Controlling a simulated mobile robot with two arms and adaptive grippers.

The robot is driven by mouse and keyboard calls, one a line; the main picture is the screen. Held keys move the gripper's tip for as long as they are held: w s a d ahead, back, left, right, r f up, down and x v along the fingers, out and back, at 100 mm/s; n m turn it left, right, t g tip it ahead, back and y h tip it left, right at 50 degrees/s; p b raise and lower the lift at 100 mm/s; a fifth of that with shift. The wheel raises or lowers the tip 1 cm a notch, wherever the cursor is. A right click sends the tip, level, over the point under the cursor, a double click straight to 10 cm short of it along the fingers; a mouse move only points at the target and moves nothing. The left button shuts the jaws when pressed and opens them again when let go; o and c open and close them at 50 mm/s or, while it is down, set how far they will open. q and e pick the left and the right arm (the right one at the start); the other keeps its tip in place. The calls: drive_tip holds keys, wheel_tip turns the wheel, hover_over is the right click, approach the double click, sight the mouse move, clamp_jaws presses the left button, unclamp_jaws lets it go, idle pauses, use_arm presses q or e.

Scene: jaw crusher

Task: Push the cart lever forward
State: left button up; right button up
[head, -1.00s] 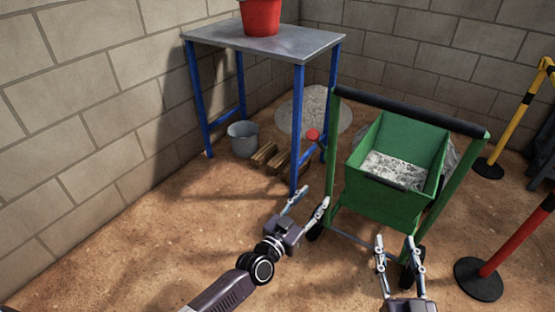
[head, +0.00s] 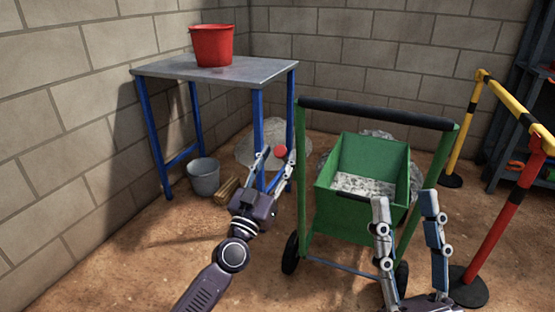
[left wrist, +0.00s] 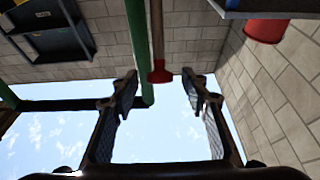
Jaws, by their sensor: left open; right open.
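The cart (head: 335,177) has a green hopper with grey rubble inside, a green frame and a black push bar. Its lever ends in a red knob (head: 280,152), beside the frame's left post. My left gripper (head: 276,160) is open, its fingertips near the knob in the head view. In the left wrist view the red knob (left wrist: 160,74) and its rod show in the gap between the open fingers (left wrist: 158,95), seemingly just beyond the tips. Contact cannot be told. My right gripper (head: 405,203) is open and empty in front of the hopper.
A blue-legged table (head: 225,70) with a red bucket (head: 212,46) stands at left behind the lever. A grey bucket (head: 203,177) and wood pieces (head: 226,190) lie below. Red and yellow barrier posts (head: 498,225) stand at right. Floor at left is clear.

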use_arm(q)
drive_tip(key=shift+w+d+r, duration=0.1)
drive_tip(key=shift+w+r, duration=0.1)
drive_tip(key=shift+w, duration=0.15)
drive_tip(key=shift+c, duration=0.3)
clamp_jaws()
